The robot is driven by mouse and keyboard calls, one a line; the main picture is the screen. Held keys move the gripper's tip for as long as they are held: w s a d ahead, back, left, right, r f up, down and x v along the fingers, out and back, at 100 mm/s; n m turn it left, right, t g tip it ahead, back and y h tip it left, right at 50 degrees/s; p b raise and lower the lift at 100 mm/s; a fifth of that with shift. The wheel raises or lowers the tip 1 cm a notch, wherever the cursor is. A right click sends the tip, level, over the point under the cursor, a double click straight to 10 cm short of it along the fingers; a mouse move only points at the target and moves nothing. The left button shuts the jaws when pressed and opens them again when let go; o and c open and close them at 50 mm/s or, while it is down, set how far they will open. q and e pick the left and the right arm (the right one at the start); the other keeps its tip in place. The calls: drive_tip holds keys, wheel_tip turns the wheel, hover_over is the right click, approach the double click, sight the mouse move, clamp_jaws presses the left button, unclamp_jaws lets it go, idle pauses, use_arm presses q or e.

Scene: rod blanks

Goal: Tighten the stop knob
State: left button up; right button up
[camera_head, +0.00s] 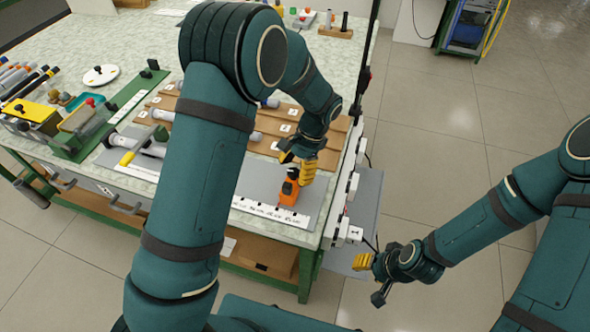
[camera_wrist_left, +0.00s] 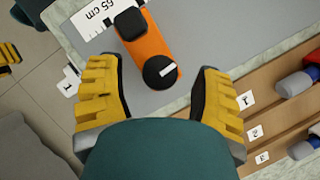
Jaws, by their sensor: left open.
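A black block (camera_wrist_left: 130,22) is at the stop's other end, by the "65 cm" label. My left gripper (camera_head: 298,165) is open just above the stop. In the left wrist view its yellow fingers (camera_wrist_left: 154,95) stand apart on either side, not touching the knob. My right gripper (camera_head: 369,277) hangs empty beyond the table's right edge, its fingers apart.
Wooden racks with numbered slots (camera_head: 245,125) hold rods behind the stop. The floor at right (camera_head: 440,130) is clear.

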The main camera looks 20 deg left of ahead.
use_arm(q)
clamp_jaws()
drive_tip(key=shift+m+p, duration=0.4)
drive_tip(key=shift+m, duration=0.4)
unclamp_jaws()
drive_tip(key=v, duration=1.2)
drive_tip(key=shift+s+d, duration=0.25)
drive_tip(key=shift+d, duration=0.05)
